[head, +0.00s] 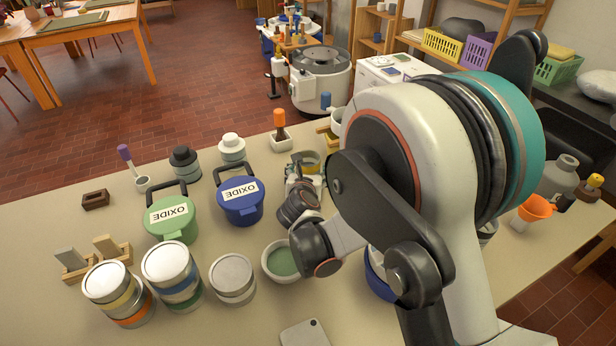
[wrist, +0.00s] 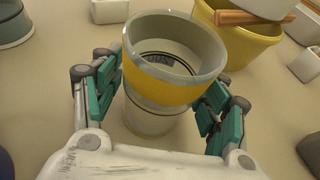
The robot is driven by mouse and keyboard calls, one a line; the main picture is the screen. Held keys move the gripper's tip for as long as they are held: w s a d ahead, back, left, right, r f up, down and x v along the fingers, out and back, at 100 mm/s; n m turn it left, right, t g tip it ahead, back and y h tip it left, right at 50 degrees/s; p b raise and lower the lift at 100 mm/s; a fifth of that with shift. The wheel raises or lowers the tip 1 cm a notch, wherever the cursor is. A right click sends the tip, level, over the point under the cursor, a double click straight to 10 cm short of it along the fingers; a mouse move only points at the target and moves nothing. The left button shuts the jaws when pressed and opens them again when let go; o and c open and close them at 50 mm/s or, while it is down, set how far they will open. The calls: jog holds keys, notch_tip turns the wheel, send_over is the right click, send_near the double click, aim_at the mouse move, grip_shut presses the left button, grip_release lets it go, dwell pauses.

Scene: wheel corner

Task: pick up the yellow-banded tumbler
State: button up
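The yellow-banded tumbler (wrist: 165,85) stands upright in the wrist view, grey-rimmed with a wide yellow band over a pale lower part. Its top is open and it looks empty. My gripper (wrist: 163,104) is open, with one teal-padded finger on each side of the tumbler. I cannot tell whether either pad touches it. In the head view the tumbler (head: 311,158) shows only in part, just beyond my gripper (head: 303,180), and my wrist hides some of it.
A yellow bowl (wrist: 240,42) with a wooden stick stands close behind the tumbler. A blue OXIDE canister (head: 240,208) and a green one (head: 171,222) stand left of my gripper. A bowl of green glaze (head: 281,262) is nearer. Bare table lies at the front left.

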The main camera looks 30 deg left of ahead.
jog(key=c, duration=0.9)
notch_tip(320, 180, up, 20)
jog(key=p, duration=0.7)
